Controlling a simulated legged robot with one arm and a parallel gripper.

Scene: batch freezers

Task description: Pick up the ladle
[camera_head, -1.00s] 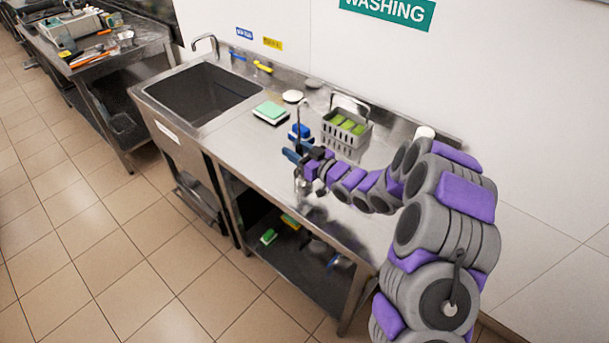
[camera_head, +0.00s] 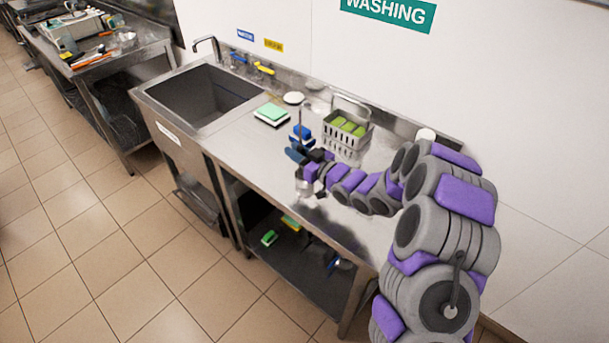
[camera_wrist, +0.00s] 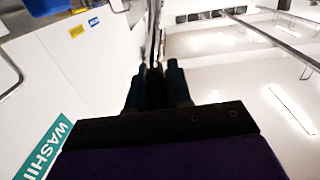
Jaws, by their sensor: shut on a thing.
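The ladle (camera_head: 300,120) is a thin metal tool with an upright handle and a bowl that hangs low near the counter's front. My gripper (camera_head: 298,153) is shut on its handle, over the metal counter. In the wrist view my gripper's dark fingers (camera_wrist: 155,75) close on the thin ladle handle (camera_wrist: 154,30), which runs up and out of the frame. My arm hides part of the counter to the right. Whether the ladle's bowl touches the counter I cannot tell.
A grey basket (camera_head: 346,137) with green items stands right behind my gripper. A green-and-white sponge (camera_head: 271,114) and a white round item (camera_head: 293,98) lie to the left. The sink (camera_head: 205,95) is further left. A lower shelf (camera_head: 300,262) holds small items.

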